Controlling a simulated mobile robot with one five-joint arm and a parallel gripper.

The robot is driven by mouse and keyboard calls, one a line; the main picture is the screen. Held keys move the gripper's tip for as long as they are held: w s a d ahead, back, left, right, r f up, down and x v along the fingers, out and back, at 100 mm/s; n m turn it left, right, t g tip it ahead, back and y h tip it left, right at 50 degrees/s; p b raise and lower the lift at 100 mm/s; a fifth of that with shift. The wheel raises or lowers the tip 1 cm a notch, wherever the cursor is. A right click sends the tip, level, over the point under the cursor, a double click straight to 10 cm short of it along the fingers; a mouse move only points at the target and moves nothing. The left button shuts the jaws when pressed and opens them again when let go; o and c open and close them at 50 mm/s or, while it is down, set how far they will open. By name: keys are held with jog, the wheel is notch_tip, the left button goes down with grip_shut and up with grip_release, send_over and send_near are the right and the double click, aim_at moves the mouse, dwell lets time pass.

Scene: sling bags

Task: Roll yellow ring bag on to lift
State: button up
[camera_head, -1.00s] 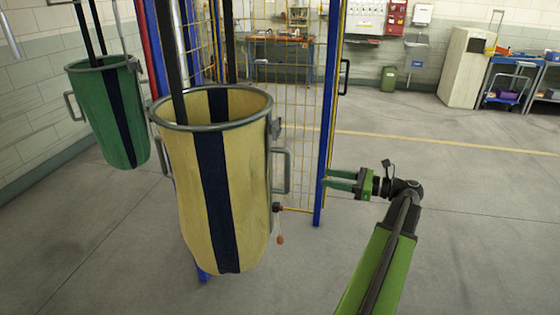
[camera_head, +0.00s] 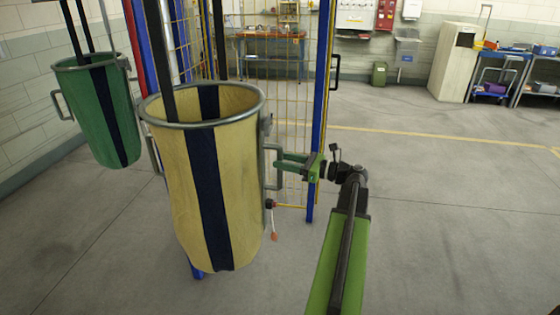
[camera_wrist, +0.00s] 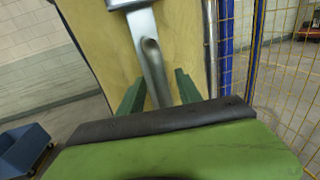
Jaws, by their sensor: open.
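The yellow ring bag (camera_head: 182,200) hangs from dark straps at the left centre of the head view, with a dark blue band and a grey metal ring around its open top. A grey handle (camera_head: 270,167) stands out from its right side. My gripper (camera_head: 280,164) is at this handle, with its green fingers pointing left towards the bag. In the wrist view the handle (camera_wrist: 151,65) lies between the two open green fingers (camera_wrist: 158,92), and the yellow cloth (camera_wrist: 100,40) fills the space behind. I cannot tell whether the fingers touch the handle.
A green ring bag (camera_head: 97,110) hangs at the far left. A blue post (camera_head: 320,120) and yellow wire mesh (camera_head: 275,90) stand close behind my gripper. A red-tipped cord (camera_head: 274,235) hangs from the yellow bag. The floor to the right is clear.

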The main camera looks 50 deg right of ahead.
jog(key=shift+x, duration=0.85)
grip_shut()
dwell(0.8)
